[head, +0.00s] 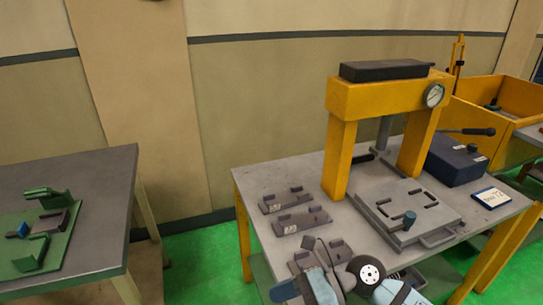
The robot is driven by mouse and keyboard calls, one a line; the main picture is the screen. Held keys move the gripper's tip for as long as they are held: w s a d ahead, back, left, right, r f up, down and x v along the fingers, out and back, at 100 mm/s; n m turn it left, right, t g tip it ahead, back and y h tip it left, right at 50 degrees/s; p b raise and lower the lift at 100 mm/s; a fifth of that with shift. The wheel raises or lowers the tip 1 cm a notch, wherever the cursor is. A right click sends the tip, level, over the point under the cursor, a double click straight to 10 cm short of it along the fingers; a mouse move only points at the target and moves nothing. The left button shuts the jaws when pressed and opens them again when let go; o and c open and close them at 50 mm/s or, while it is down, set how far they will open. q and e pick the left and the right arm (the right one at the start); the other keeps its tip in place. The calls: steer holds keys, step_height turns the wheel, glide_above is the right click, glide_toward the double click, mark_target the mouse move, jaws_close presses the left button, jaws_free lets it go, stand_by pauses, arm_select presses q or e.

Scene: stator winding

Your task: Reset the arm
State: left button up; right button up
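Parts of my own arm, blue-grey links with a round black joint, show at the bottom edge in the head view, in front of the near edge of the press table (255,182). Neither gripper is seen holding anything.
A yellow press (344,102) with a gauge stands on the table, with a grey fixture plate (405,232) before it. Dark pegged plates (283,201) lie left of it; a dark blue box (455,160) stands right. A left table (95,180) bears a green fixture (62,250).

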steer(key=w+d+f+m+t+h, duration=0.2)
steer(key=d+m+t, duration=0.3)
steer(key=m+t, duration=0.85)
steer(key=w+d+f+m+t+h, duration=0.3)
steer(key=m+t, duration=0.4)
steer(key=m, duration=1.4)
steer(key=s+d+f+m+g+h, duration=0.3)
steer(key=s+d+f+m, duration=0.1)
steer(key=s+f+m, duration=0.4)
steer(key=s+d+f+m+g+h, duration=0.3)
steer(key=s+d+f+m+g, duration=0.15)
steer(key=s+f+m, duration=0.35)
arm_select(q)
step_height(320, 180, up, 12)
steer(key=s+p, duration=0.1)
steer(key=p, duration=1.3)
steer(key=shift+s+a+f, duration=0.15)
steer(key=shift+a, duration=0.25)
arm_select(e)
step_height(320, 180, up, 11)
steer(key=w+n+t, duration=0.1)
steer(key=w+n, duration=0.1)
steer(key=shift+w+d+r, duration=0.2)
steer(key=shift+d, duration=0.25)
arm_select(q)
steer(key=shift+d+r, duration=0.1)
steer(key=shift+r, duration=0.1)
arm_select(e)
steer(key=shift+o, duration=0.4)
